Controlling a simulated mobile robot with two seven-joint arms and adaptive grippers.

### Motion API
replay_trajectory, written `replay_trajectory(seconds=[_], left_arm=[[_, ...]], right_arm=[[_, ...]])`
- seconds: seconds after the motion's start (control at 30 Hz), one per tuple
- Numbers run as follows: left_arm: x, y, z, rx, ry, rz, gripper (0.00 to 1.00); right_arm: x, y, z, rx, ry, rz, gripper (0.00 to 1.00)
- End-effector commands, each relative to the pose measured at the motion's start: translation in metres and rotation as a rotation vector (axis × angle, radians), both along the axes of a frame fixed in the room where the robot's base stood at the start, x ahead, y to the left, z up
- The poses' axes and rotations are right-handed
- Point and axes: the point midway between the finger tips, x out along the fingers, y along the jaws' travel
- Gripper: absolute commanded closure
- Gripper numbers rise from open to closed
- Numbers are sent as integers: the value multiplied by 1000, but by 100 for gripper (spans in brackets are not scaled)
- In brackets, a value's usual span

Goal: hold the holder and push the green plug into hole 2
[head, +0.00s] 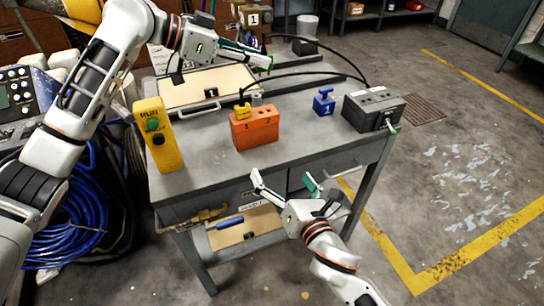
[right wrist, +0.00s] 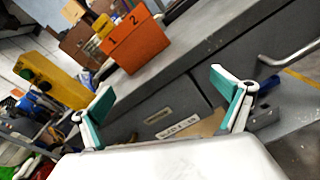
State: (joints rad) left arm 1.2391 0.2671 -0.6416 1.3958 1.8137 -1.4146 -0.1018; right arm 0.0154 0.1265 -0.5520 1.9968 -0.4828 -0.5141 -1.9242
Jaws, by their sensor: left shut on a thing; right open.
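The orange holder (head: 254,130) stands on the grey workbench, marked 1 and 2 on its front. It also shows in the right wrist view (right wrist: 138,45). A yellow plug (head: 242,110) stands at its left end, on the side marked 1. My left gripper (head: 265,60) is shut over the back of the bench, above and behind the holder. A small bright green piece shows at its fingertips, seemingly the green plug, mostly hidden. My right gripper (head: 286,180) is open and empty in front of the bench's front edge, apart from the holder; its fingers show in the right wrist view (right wrist: 165,95).
A blue plug (head: 324,102) marked 1 and a dark grey box (head: 374,108) stand right of the holder. A yellow RUN switch box (head: 158,135) stands left. A wooden-topped tray (head: 208,88) lies behind. Black cables arch over the bench. The bench in front of the holder is clear.

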Motion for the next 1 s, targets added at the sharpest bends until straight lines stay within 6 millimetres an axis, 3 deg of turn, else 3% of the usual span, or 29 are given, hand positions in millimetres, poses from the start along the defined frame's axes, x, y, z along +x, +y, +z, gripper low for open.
replay_trajectory(seconds=[0.1, 0.3, 0.57, 1.0], left_arm=[[0, 0, 0, 0, 0, 0, 100], [0, 0, 0, 0, 0, 0, 100], [0, 0, 0, 0, 0, 0, 100], [0, 0, 0, 0, 0, 0, 100]], right_arm=[[11, 12, 25, -184, -112, 26, 0], [19, 23, 47, -365, -216, 41, 0], [38, 30, 51, -398, -236, 41, 0], [109, 55, 51, -396, -234, 42, 0]])
